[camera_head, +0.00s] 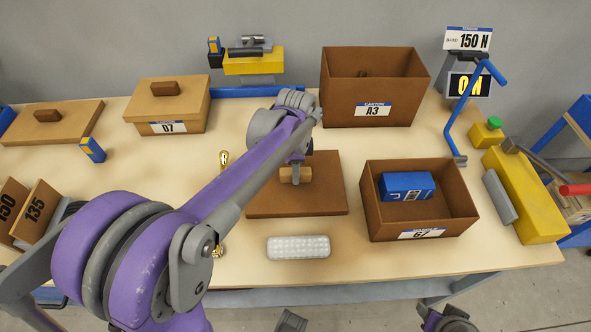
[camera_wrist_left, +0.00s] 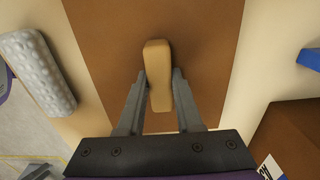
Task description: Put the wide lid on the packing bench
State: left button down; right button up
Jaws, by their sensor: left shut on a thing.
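A flat brown lid (camera_head: 262,203) with a light wooden handle (camera_head: 285,175) lies at the middle of the packing bench (camera_head: 345,265). My left gripper (camera_head: 296,178) is shut on the handle from above. In the left wrist view the fingers (camera_wrist_left: 158,88) stand on both sides of the handle, over the brown lid board (camera_wrist_left: 200,30). The lid looks level; I cannot tell whether it touches the bench. My left arm hides part of it. Another brown lid (camera_head: 70,128) with a dark handle lies at the far left. Part of my right arm (camera_head: 450,320) shows at the bottom edge; its jaws are unclear.
Open carton G7 (camera_head: 420,228), holding a blue box (camera_head: 407,186), stands right of the lid. Open carton A3 (camera_head: 368,110) and lidded carton 07 (camera_head: 168,108) stand behind. A white bubbly pad (camera_head: 298,247) lies in front. A yellow fixture (camera_head: 525,195) is at right.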

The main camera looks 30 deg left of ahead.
pick_arm(q)
jog(key=shift+f, duration=0.2)
jog(key=c, duration=0.6)
grip_release()
jog(key=shift+r, duration=0.15)
jog(key=shift+r, duration=0.3)
notch_tip(320, 180, up, 12)
jog(key=shift+f+p, duration=0.2)
jog(key=shift+p, duration=0.5)
